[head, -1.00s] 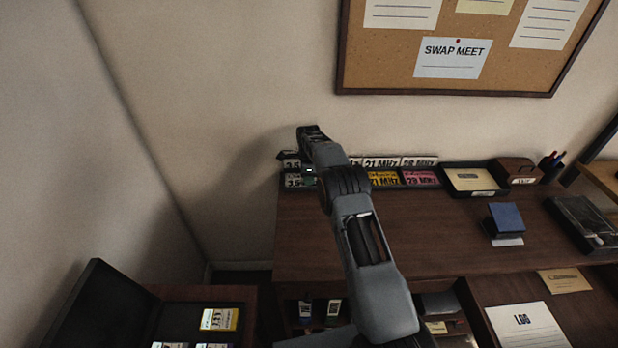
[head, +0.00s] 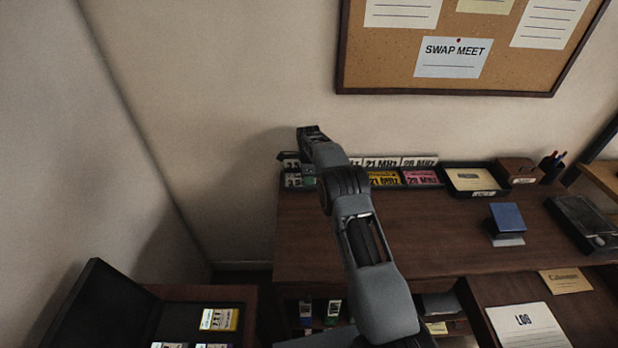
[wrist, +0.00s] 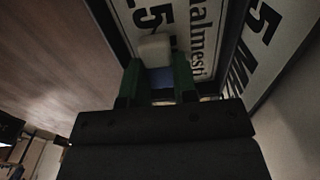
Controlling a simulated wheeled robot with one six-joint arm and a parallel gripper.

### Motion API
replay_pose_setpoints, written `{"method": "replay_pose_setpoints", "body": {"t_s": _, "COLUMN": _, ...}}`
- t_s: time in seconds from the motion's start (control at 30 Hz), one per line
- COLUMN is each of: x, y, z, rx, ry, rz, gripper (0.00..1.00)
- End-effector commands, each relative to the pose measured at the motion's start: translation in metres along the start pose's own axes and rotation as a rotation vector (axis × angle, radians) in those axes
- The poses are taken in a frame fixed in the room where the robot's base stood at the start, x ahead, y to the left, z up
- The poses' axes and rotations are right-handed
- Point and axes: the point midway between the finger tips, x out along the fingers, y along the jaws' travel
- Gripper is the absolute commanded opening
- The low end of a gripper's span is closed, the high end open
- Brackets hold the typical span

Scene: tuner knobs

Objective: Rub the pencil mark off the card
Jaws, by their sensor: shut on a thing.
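My gripper (head: 309,181) is at the left end of the card rack on the desk, mostly hidden behind my arm in the head view. In the wrist view its green fingers (wrist: 158,82) are shut on an eraser (wrist: 154,48) with a white end and a blue sleeve. The white end lies over a pale card (wrist: 206,62) with large black figures and dark lettering along it. I cannot tell whether eraser and card touch. No pencil mark can be made out clearly. In the head view, the leftmost cards (head: 293,181) show partly beside my gripper.
More band cards (head: 420,177) stand right of my gripper. A black tray (head: 474,194), a small brown box (head: 517,171) and a blue block (head: 507,217) are farther right. An open case (head: 165,320) stands lower left. The desk's middle is clear.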

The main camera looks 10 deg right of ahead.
Motion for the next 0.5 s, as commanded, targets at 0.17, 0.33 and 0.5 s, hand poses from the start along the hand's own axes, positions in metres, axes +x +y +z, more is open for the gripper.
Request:
{"method": "replay_pose_setpoints", "body": {"t_s": 0.17, "x": 0.0023, "y": 0.0, "z": 0.0, "rx": 0.0, "ry": 0.0, "rz": 0.0, "gripper": 0.08}}
{"method": "replay_pose_setpoints", "body": {"t_s": 0.33, "x": 0.004, "y": 0.0, "z": 0.0, "rx": 0.0, "ry": 0.0, "rz": 0.0, "gripper": 0.08}}
{"method": "replay_pose_setpoints", "body": {"t_s": 0.5, "x": 0.0057, "y": 0.0, "z": 0.0, "rx": 0.0, "ry": 0.0, "rz": 0.0, "gripper": 0.08}}
